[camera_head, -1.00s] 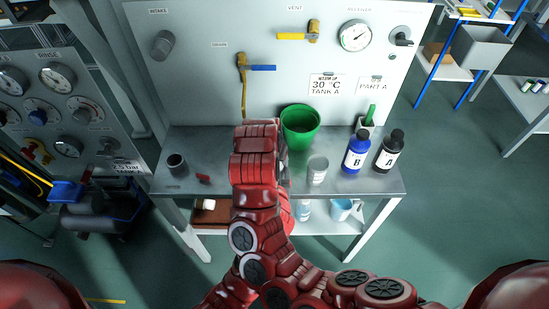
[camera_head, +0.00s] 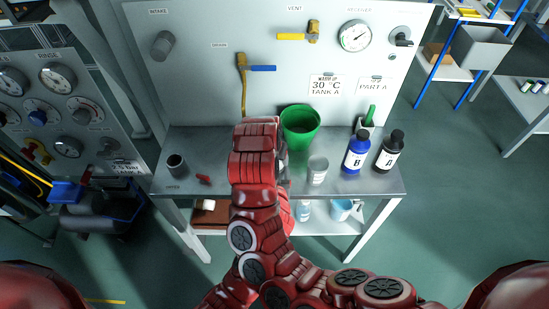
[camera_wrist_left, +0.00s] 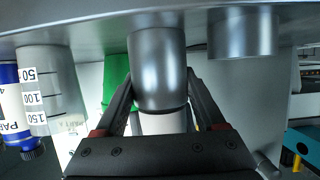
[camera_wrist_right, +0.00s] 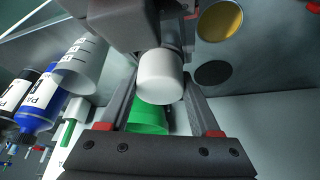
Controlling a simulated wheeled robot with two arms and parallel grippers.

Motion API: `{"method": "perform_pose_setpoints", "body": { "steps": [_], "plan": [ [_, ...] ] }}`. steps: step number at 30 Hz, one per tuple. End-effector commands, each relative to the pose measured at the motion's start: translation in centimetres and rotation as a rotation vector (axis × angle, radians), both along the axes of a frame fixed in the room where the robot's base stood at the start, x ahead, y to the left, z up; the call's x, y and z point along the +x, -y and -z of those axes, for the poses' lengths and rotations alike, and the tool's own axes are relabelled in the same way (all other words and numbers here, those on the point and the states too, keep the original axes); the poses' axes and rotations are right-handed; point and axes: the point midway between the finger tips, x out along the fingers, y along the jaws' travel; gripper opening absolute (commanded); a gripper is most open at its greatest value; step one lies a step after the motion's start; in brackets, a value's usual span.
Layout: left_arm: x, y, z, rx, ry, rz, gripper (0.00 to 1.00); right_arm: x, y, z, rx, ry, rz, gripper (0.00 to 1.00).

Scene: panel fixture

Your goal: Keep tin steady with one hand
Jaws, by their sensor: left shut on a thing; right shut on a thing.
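The tin (camera_wrist_left: 158,65) is a grey metal cylinder with a white cap (camera_wrist_left: 163,122); the left wrist view shows it upside down against the bench top. My left gripper (camera_wrist_left: 160,88) is shut on its grey body, one finger on each side. In the right wrist view my right gripper (camera_wrist_right: 161,84) is shut on the white cap (camera_wrist_right: 159,72), with the dark body of my left gripper (camera_wrist_right: 115,25) close by. In the head view my red arms overlap over the bench and hide the tin and both gripper tips.
On the bench (camera_head: 235,200) stand a green bucket (camera_head: 300,128), a clear beaker (camera_head: 317,172), a blue bottle (camera_head: 355,155), a black-capped bottle (camera_head: 388,154) and a dark cup (camera_head: 177,165). A red piece (camera_head: 203,179) lies left of my arm. A valve panel (camera_head: 200,80) rises behind.

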Motion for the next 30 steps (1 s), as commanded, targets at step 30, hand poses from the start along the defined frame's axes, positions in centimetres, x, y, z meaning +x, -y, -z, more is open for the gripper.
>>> {"method": "perform_pose_setpoints", "body": {
  "steps": [30],
  "plan": [
    [0.0,0.0,0.0,0.000,0.001,0.001,0.10,0.0,0.0,-2.3,0.001,0.000,0.000,0.00]
  ]
}}
